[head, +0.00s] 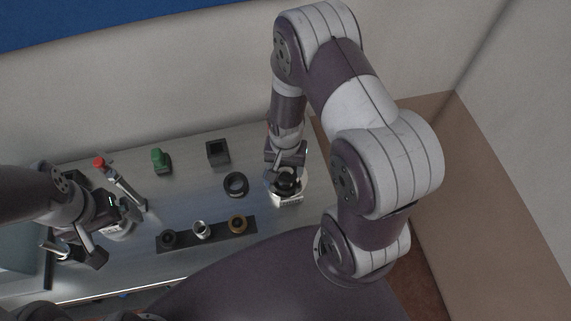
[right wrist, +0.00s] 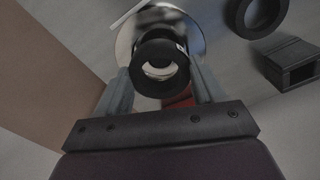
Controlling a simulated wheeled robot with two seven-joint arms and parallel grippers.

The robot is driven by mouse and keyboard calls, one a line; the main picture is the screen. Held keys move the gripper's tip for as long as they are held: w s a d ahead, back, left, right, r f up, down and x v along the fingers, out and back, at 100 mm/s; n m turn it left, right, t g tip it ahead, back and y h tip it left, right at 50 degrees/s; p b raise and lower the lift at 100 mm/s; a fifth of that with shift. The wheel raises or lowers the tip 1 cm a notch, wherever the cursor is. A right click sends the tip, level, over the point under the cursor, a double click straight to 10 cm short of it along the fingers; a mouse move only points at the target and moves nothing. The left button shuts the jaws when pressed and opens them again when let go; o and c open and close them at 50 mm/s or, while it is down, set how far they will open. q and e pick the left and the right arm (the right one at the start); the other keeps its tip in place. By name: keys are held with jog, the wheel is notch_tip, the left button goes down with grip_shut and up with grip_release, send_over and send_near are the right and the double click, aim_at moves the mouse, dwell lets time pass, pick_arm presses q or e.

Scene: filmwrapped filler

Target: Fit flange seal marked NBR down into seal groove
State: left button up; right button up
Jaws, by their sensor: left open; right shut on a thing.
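My right gripper (head: 286,176) is shut on a black ring-shaped seal (right wrist: 160,50). It holds the seal over a round silver part (head: 298,194) with a white label, at the right end of the table. In the right wrist view the silver part (right wrist: 125,45) lies behind the seal, and bright metal shows through the ring's hole. I cannot tell whether the seal touches it. No NBR marking is readable, and the groove is hidden. My left gripper (head: 122,215) is open at the left of the table, beside a pale round piece (head: 118,232).
Another black ring (head: 236,184) and a black square holder (head: 217,152) stand left of the silver part. A dark strip (head: 186,242) bears black, silver and brass rings. A green piece (head: 161,160) and a red-tipped lever (head: 121,182) stand further left. The grey table (head: 195,190) is clear mid-left.

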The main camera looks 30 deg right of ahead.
jog(key=shift+f+b, duration=1.1)
jog(key=shift+f, duration=0.3)
jog(key=o, duration=1.1)
jog(key=shift+r, duration=0.15)
notch_tip(320, 180, up, 12)
jog(key=shift+r+b, duration=0.25)
jog(key=shift+b, duration=0.3)
jog(key=s+r+n, duration=0.1)
jog(key=n, duration=0.1)
jog(key=s+a+r+n+t+b, duration=0.1)
jog(key=n, duration=0.2)
jog(key=s+a+r+n, duration=0.1)
jog(key=s+n, duration=0.1)
jog(key=shift+s+a, duration=0.1)
jog(key=shift+a, duration=0.05)
